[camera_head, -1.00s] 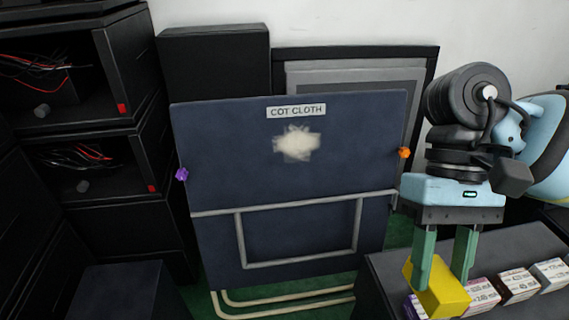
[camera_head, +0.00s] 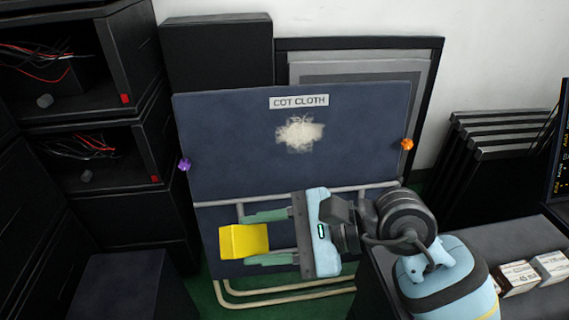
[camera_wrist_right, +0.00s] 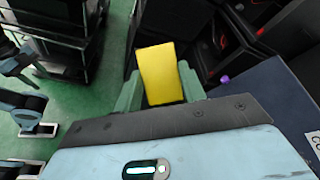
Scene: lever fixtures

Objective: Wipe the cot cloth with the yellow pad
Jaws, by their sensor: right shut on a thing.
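The cot cloth (camera_head: 230,150) is a dark blue upright panel with a "COT CLOTH" label (camera_head: 299,101) near its top. A pale smudge (camera_head: 300,133) lies on its upper middle. My right gripper (camera_head: 246,239) is shut on the yellow pad (camera_head: 232,242), in front of the panel's lower part, below and left of the smudge. Whether the pad touches the panel I cannot tell. In the right wrist view the yellow pad (camera_wrist_right: 161,73) sits between the green fingers. Light blue arm parts at the left there appear to be my left arm; its fingers are not clear.
A purple knob (camera_head: 184,165) and an orange knob (camera_head: 407,144) sit at the panel's side edges. A pale rail crosses its lower part. Black open cabinets (camera_head: 140,110) stand at left. A dark bench with small boxes (camera_head: 518,278) is at right. Black frames lean behind.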

